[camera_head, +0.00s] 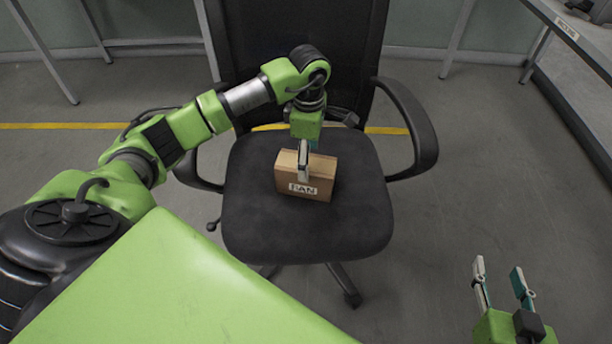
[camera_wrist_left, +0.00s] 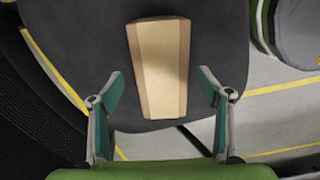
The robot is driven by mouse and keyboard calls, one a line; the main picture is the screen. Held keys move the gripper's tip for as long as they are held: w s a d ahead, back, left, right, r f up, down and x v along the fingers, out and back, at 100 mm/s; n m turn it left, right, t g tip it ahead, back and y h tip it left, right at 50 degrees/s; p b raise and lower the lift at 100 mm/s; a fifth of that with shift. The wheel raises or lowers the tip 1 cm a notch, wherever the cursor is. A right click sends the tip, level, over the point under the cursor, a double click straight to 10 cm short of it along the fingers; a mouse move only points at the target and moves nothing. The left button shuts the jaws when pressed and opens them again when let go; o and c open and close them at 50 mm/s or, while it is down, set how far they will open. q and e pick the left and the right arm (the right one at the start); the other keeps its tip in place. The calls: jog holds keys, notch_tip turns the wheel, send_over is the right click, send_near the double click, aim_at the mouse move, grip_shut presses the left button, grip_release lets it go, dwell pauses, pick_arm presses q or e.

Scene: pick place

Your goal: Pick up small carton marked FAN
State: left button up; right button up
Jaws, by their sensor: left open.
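The small brown carton marked FAN (camera_head: 306,183) stands on the black seat of an office chair (camera_head: 350,225). Its label faces my head camera. My left gripper (camera_head: 303,155) is over the carton, pointing down, with a finger in front of its upper edge. In the left wrist view the top of the carton (camera_wrist_left: 160,65) lies ahead between the two open fingers (camera_wrist_left: 160,92), with gaps on both sides. The far finger is mostly hidden in the head view. My right gripper (camera_head: 504,285) is open and empty at the lower right, away from the chair.
The chair's backrest (camera_head: 270,40) rises behind the carton and my left arm. Armrests (camera_head: 412,130) stand at both sides of the seat. A table or bench (camera_head: 580,50) is at the upper right. The floor right of the chair is clear.

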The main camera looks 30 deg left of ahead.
pick_arm(q)
jog(key=f, duration=0.1)
jog(key=f+b, duration=0.1)
jog(key=f, duration=0.2)
jog(key=shift+s+a+f, duration=0.2)
jog(key=shift+a, duration=0.05)
jog(key=shift+f, duration=0.2)
jog(key=c, duration=1.6)
pick_arm(e)
notch_tip(320, 180, up, 8)
jog(key=w+a+t+y, duration=0.1)
jog(key=w+t, duration=0.1)
jog(key=t, duration=0.2)
jog(key=shift+w+a, duration=0.2)
jog(key=shift+a, duration=0.15)
